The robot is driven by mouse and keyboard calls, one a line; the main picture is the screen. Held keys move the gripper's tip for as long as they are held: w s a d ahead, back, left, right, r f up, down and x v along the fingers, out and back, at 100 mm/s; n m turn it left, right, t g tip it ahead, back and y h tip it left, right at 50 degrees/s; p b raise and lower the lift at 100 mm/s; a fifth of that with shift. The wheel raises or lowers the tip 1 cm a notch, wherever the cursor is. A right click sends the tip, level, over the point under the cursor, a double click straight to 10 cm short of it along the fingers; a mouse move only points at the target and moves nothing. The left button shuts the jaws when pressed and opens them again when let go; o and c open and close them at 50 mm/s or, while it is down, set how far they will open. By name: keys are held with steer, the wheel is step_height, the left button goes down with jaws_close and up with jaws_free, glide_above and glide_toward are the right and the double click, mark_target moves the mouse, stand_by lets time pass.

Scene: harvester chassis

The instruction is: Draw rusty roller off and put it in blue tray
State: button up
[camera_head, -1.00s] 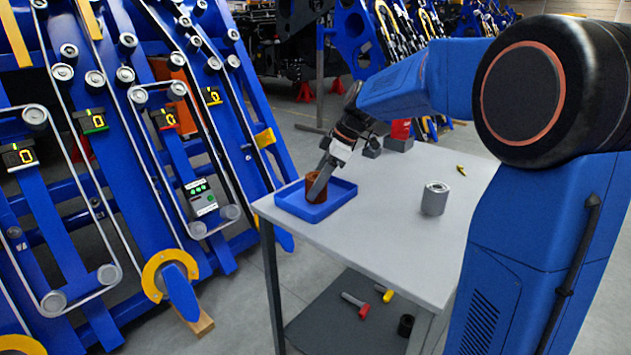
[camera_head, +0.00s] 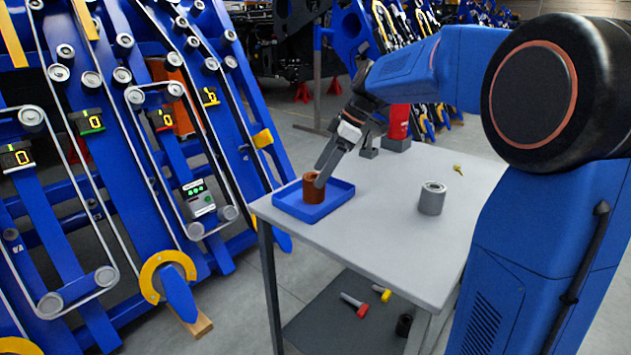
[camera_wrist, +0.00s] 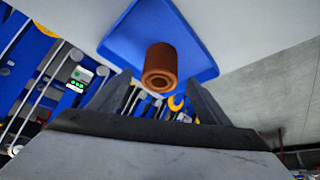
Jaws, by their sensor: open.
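The rusty roller (camera_head: 313,188) stands upright in the blue tray (camera_head: 335,202), on the left part of the table top. In the wrist view the brown roller (camera_wrist: 160,66) shows beyond my fingertips, with the blue tray (camera_wrist: 120,37) around it. My gripper (camera_head: 322,176) is just above and to the right of the roller, tilted down toward it. In the wrist view my gripper (camera_wrist: 158,88) has its two fingers spread wide with nothing between them. The roller seems clear of both fingers.
The grey table (camera_head: 385,222) has a grey roller (camera_head: 432,198) and a small yellow item (camera_head: 458,169) on its right side. A red item (camera_head: 398,122) stands at the back. The blue chassis (camera_head: 130,200) with belts and rollers stands at left. Tools (camera_head: 355,305) lie on the lower shelf.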

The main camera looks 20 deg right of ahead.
steer(key=v, duration=1.2)
steer(key=shift+f, duration=0.1)
